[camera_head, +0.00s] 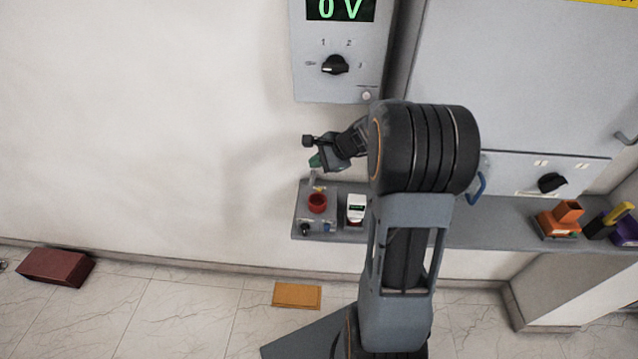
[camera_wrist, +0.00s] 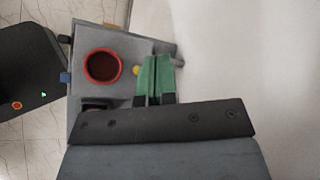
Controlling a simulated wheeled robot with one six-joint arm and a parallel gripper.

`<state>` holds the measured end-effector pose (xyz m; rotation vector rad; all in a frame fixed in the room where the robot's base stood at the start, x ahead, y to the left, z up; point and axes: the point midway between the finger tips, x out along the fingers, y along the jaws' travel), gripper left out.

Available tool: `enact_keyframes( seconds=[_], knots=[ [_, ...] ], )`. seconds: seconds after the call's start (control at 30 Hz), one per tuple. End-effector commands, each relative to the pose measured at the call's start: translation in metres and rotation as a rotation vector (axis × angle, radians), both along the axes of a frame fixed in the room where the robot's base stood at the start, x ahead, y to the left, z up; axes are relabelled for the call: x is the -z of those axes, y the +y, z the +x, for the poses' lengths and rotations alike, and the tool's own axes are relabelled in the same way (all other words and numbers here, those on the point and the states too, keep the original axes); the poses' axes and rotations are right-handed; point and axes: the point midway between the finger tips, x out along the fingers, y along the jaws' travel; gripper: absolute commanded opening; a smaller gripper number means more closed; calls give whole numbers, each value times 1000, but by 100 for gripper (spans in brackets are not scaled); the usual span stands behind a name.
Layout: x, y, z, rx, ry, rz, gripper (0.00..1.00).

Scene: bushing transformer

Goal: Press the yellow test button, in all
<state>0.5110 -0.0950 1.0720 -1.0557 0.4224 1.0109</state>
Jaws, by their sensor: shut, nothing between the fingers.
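The yellow test button (camera_wrist: 136,70) is a small yellow dot, partly seen beside the green fingers of my gripper (camera_wrist: 156,64) in the wrist view. It also shows as a small yellow spot in the head view (camera_head: 319,188), on the back part of a grey box on the shelf. My gripper (camera_head: 315,162) is shut and empty, its green fingers pointing down just above the back of that box. In the wrist view the fingertips lie just right of the button. I cannot tell whether they touch it.
A red round cup-like part (camera_head: 317,203) sits on the same box, with a white meter (camera_head: 356,208) beside it. Above, a grey panel (camera_head: 340,85) reads 0 V over a black knob. Orange blocks (camera_head: 560,220) stand at the shelf's right.

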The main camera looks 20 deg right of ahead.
Motion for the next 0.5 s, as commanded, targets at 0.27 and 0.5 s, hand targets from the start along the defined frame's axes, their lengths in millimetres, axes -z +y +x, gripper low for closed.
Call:
enact_keyframes(
  seconds=[0.27, 0.5],
  knots=[
    [1, -11, 8, 63, 5, 47, 0],
    [2, -10, 8, 60, 5, 45, 0]
  ],
)
